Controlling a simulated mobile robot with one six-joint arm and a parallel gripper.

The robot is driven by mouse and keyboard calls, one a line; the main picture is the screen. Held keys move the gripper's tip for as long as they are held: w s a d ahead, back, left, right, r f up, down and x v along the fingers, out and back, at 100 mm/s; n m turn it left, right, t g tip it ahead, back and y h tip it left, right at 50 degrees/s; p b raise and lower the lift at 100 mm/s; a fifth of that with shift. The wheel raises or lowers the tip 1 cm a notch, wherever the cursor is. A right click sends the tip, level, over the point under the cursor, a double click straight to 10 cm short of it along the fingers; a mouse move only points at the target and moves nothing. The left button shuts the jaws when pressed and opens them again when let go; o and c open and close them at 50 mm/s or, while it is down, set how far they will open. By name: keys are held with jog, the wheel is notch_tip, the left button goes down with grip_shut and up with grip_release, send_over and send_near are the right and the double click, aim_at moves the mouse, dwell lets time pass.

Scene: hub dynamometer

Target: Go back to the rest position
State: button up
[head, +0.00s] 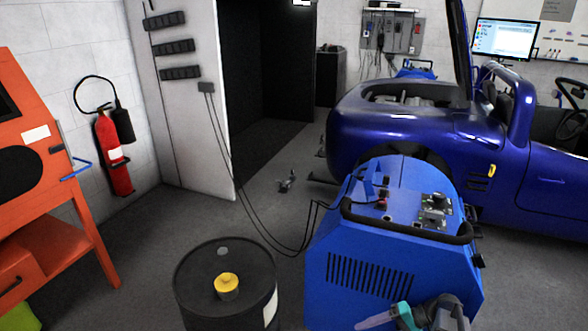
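My gripper (382,318) shows at the bottom edge of the head view, in front of the blue dynamometer unit (372,272). Its teal and grey parts are partly cut off by the frame, and I cannot tell whether its fingers are open or shut. I see no object clearly held in it. The blue unit has a black handle bar (405,228) and a top panel with controls (433,210).
A black drum (205,290) with a yellow cap (227,285) stands left of the blue unit. Cables hang from the wall to the unit. An orange cabinet (85,225) and red extinguisher (113,155) are left. A blue car (400,130) stands behind. Grey floor (130,250) is open.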

jog(key=s+a+f+n+g+h+p, duration=0.1)
jog(key=s+a+f+g+h, duration=0.15)
jog(key=s+a+f, duration=0.45)
jog(key=s+a+f+n+g+h+p, duration=0.1)
jog(key=s+a+f+g+h, duration=0.1)
jog(key=s+a+f+g, duration=0.5)
jog(key=s+d+f+t+h, duration=0.3)
jog(key=s+d+h, duration=0.3)
jog(key=s, duration=0.5)
jog(key=shift+s+d+f+h, duration=0.15)
jog(key=shift+d+f+h, duration=0.25)
jog(key=shift+f, duration=0.4)
